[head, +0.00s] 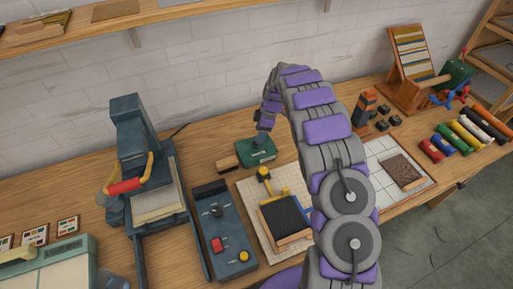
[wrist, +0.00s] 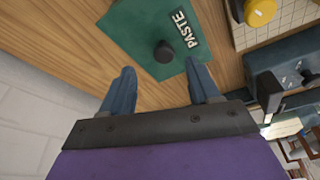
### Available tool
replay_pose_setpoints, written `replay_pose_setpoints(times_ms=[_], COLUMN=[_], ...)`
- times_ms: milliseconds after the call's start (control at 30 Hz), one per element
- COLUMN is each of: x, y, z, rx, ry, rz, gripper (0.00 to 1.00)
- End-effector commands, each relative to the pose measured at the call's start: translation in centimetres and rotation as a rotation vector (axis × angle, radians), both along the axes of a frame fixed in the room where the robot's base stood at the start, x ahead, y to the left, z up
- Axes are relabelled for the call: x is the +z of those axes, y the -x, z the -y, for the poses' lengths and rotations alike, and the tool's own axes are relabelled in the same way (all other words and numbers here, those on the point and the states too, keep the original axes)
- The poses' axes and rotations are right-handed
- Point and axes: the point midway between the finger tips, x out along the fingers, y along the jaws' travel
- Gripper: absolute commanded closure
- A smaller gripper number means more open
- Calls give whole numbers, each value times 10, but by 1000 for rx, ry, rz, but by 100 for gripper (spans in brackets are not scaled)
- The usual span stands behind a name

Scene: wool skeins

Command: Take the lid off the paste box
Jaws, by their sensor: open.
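The green paste box (head: 256,152) stands on the wooden bench near the wall in the head view. Its lid (wrist: 140,25) fills the upper middle of the wrist view, with a dark round knob (wrist: 164,52) and a "PASTE" label. The lid appears to be on the box. My gripper (wrist: 160,82) is open and empty, its two blue-grey fingers apart. The knob shows between and beyond the fingertips.
A brown block (head: 228,162) lies just left of the box. A yellow-handled tool (head: 264,173) and a dark pad on a gridded mat (head: 248,208) lie in front. A control box (head: 224,228) and a press (head: 140,165) stand left. Bare bench shows behind the box.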

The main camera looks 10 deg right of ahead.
Motion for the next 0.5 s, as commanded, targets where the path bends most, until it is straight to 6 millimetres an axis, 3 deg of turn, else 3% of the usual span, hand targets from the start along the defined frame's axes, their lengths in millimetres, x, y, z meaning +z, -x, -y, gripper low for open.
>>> replay_pose_setpoints(times_ms=[300, 500], x=[-43, -46], y=[2, 2], z=[-9, -10], rx=[-1, 0], ry=[-4, -4], rz=[-4, -1], gripper=[39, 39])
